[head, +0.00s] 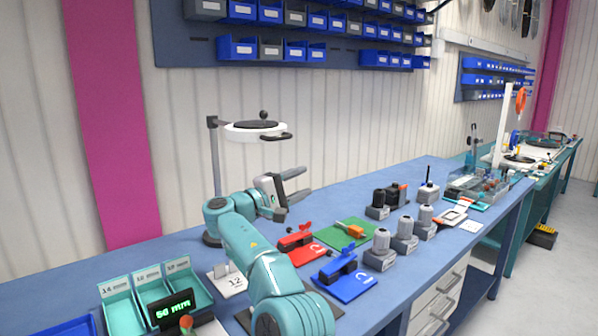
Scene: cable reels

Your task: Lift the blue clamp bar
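The blue clamp bar (338,265) sits on a dark block on a blue base plate (358,286), near the front middle of the bench. My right gripper (307,183) is up in the air, behind and above the clamps in the picture. Its two fingers are spread apart and point right, with nothing between them. My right arm comes up from the bottom and passes left of the blue base plate. My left gripper is not in view.
A red base plate (306,255) with a red clamp lies just behind the blue one. A green plate (333,237) with an orange-handled clamp is farther back. Grey-topped bottles (380,246) stand close on the right. A magnifier lamp (256,129) and teal bins (120,306) are at left.

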